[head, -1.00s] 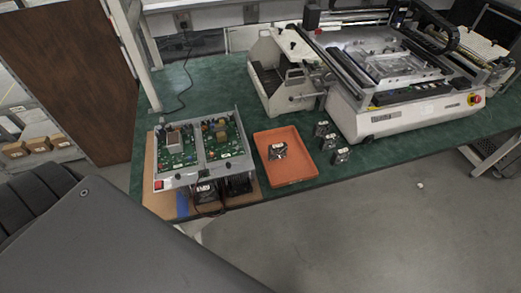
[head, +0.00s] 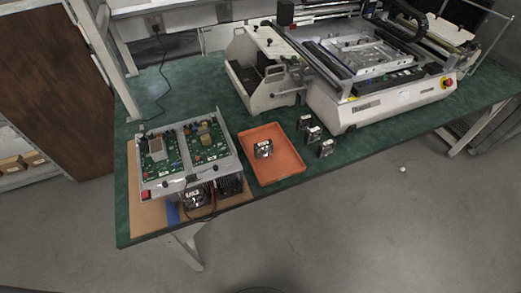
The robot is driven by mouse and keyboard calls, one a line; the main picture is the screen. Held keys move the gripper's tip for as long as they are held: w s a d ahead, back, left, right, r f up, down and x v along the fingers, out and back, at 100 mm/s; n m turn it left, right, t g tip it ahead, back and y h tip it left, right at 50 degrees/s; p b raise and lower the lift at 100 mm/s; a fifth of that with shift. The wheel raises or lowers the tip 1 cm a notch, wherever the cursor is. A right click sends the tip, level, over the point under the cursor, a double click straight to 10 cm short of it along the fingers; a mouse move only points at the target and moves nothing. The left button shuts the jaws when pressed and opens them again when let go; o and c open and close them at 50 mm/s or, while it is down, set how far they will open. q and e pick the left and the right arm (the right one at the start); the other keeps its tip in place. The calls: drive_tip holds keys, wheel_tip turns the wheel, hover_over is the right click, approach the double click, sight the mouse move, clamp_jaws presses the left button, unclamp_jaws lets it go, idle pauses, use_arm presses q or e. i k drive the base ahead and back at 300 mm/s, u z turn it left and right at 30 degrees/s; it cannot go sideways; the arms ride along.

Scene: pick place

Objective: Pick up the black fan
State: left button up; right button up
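Several small black fans show in the head view. One black fan (head: 263,149) lies in the orange tray (head: 287,177) on the green table. Three more stand on the bare table right of the tray: a far fan (head: 304,123), a middle fan (head: 313,134) and a near fan (head: 326,148). Another fan (head: 197,199) sits at the front of the grey unit with circuit boards (head: 186,151), with a dark finned block beside it. Neither of my grippers is in view.
A large white machine (head: 377,109) covers the back right of the green table (head: 133,226). A smaller white machine (head: 263,97) stands left of it. A metal post rises at the back left. The floor (head: 380,225) in front is clear except for a small white object (head: 402,169).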

sight(321, 147)
drive_tip(key=z, duration=1.9)
drive_tip(key=i, duration=1.15)
drive_tip(key=u, duration=2.8)
